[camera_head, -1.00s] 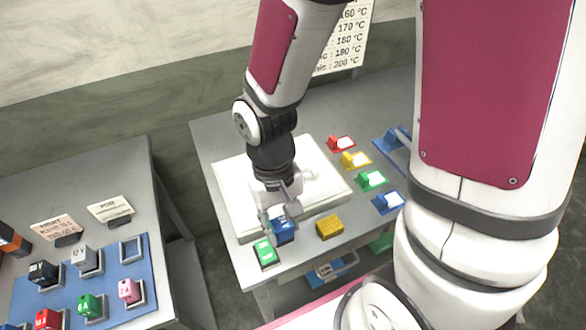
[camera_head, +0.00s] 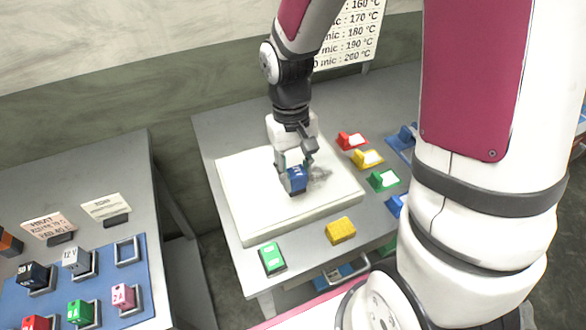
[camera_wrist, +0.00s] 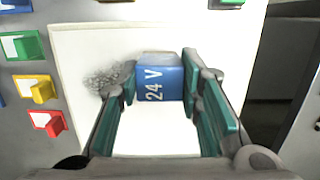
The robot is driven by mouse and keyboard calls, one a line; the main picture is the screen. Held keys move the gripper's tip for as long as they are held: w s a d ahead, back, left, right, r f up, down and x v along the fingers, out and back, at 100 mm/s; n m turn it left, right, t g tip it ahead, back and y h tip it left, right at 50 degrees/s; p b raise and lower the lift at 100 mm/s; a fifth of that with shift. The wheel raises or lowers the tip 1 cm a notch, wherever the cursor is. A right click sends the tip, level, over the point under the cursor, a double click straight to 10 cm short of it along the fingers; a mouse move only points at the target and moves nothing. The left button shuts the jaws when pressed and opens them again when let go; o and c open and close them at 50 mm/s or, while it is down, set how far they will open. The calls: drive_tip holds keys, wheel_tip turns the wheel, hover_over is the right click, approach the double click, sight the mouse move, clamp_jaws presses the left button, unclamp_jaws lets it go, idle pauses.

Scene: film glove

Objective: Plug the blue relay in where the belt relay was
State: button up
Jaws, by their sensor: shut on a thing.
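The blue relay (camera_head: 297,179) is a small blue block, and in the wrist view it (camera_wrist: 158,79) reads "24 V" in white. My gripper (camera_head: 295,163) is shut on it and holds it over the white pad (camera_head: 245,203); the head view does not clearly show how high. In the wrist view the finger pads (camera_wrist: 160,92) stand on either side of the block. A blue socket board (camera_head: 150,272) on the left table carries several relays in sockets. One socket (camera_head: 128,251) at its back right is empty. Its underside contacts are hidden.
A green block (camera_head: 272,258) and a yellow block (camera_head: 340,230) lie along the pad's front edge. Red, yellow and green labelled holders (camera_head: 367,158) line the right. Two cards (camera_head: 106,206) stand behind the socket board. A gap separates the two tables.

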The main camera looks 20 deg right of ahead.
sight(296, 176)
drive_tip(key=shift+w+d+f, duration=0.15)
drive_tip(key=shift+w+d, duration=0.1)
drive_tip(key=shift+w, duration=0.3)
drive_tip(key=shift+w+d+f, duration=0.15)
drive_tip(key=shift+w+d, duration=0.1)
drive_tip(key=shift+w, duration=0.25)
drive_tip(key=shift+f, duration=1.6)
drive_tip(key=shift+f, duration=0.1)
drive_tip(key=o, duration=1.2)
